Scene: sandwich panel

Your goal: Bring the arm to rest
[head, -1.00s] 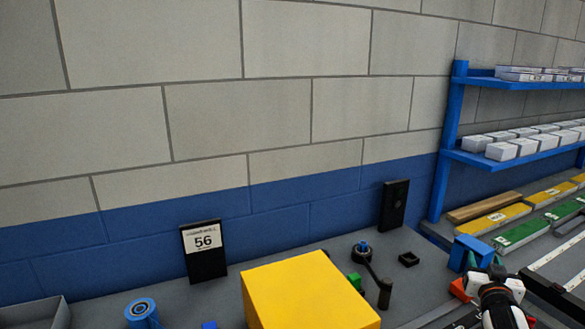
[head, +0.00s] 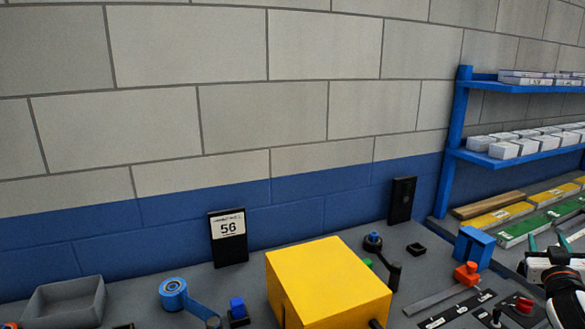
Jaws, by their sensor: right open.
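My right gripper (head: 547,246) shows at the right edge of the head view, above the bench. Its white and black wrist comes in from the lower right corner, and its two teal fingers point away, apart, with nothing seen between them. It is just right of the blue block-like stand (head: 473,248) and an orange-red part (head: 467,273). It appears clear of both, though the exact height is hard to tell. My left gripper is not in view.
A yellow box (head: 325,280) stands mid-bench. A blue shelf (head: 457,150) with white boxes stands at right, over green and yellow strips (head: 525,230).

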